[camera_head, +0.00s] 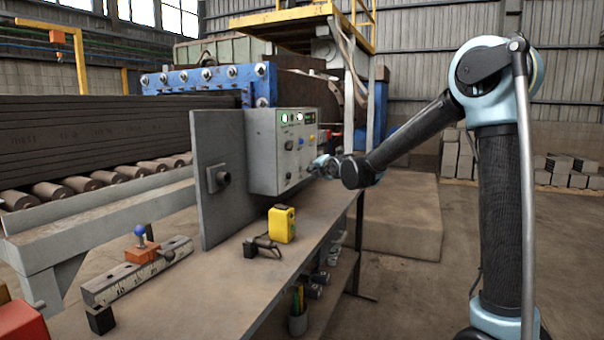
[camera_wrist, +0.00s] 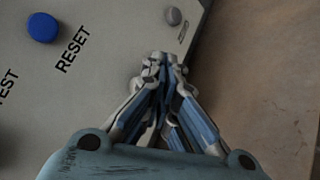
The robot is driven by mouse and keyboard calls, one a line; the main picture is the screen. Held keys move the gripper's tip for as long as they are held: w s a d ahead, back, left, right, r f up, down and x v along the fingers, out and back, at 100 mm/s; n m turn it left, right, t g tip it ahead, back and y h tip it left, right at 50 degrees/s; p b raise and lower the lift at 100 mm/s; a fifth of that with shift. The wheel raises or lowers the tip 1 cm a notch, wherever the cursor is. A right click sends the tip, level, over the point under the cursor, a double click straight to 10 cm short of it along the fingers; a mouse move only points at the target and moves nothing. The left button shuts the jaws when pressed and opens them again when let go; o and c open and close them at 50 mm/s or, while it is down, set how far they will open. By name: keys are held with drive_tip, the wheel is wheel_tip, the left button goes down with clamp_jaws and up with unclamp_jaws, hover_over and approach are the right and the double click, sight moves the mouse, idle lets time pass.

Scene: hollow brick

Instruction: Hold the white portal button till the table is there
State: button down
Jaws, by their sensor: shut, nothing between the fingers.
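A grey control box (camera_head: 275,150) stands on the bench, with lit lamps and coloured buttons on its face. My gripper (camera_head: 315,170) is at the lower right of that face. In the wrist view my gripper (camera_wrist: 163,58) is shut and empty, its fingertips together over the panel (camera_wrist: 105,75), close to its right edge. I cannot tell whether the tips touch the panel. A small grey round button (camera_wrist: 174,16) shows just beyond the tips. I cannot clearly make out the white portal button; the fingers hide part of the panel. I cannot tell which table is meant.
A blue button (camera_wrist: 43,27) marked RESET is left of the fingers. Stacked dark slabs (camera_head: 110,135) lie on rollers behind.

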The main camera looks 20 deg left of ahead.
drive_tip(key=d, duration=0.5)
drive_tip(key=shift+s, duration=0.2)
idle(0.4)
idle(0.3)
drive_tip(key=s+d+f+m+g+h, duration=0.1)
drive_tip(key=s+d+f+m+h, duration=0.3)
drive_tip(key=d, duration=0.6)
drive_tip(key=s+d+f+m+g, duration=0.1)
drive_tip(key=s+d+m, duration=0.45)
drive_tip(key=d, duration=0.45)
drive_tip(key=s+d+f+m+g+h, duration=0.1)
drive_tip(key=s+d+f+m+h, duration=0.25)
drive_tip(key=d, duration=0.65)
drive_tip(key=s+d+f+m+g+h, duration=0.1)
drive_tip(key=s+d+f+m+g, duration=0.1)
drive_tip(key=s+d+f+m, duration=0.3)
drive_tip(key=s+d+f+m+g, duration=0.2)
drive_tip(key=s+d+f+m, duration=0.3)
drive_tip(key=s, duration=0.9)
drive_tip(key=s+d+f+m+g+h, duration=0.1)
drive_tip(key=s+d+f+m+g, duration=0.1)
drive_tip(key=s+d+f+m, duration=0.3)
drive_tip(key=s+d+m, duration=0.4)
drive_tip(key=shift+s+h, duration=0.35)
drive_tip(key=shift+s, duration=0.05)
